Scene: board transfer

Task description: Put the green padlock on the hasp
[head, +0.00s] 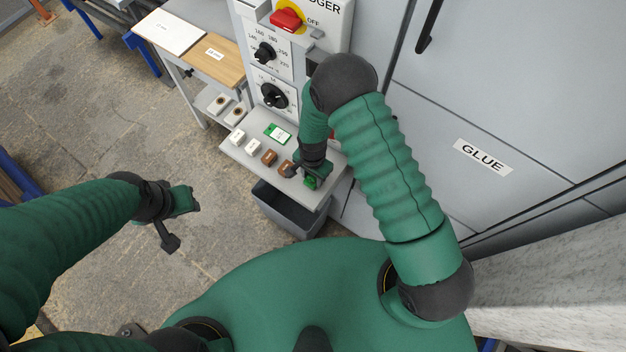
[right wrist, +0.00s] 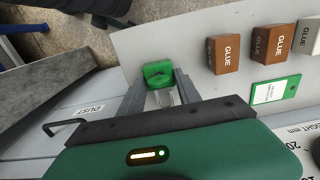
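The green padlock (head: 311,182) is at the right end of a small grey shelf in the head view. In the right wrist view the padlock (right wrist: 158,72) sits between the two fingertips, its metal shackle toward the palm. My right gripper (right wrist: 160,80) is closed in on its sides; I cannot tell whether the padlock still touches the shelf. My left gripper (head: 184,222) is open and empty over the floor at left. A red switch handle (head: 286,19) marked OFF is on the machine panel; a grey tab (head: 312,32) beside it may be the hasp.
The grey shelf (head: 231,148) holds white blocks (head: 253,147), brown GLUE blocks (right wrist: 223,54) and a green-edged card (head: 278,134). A dark bin (head: 285,212) stands below. A table with boards (head: 210,60) is at left. A grey cabinet marked GLUE (head: 483,157) is at right.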

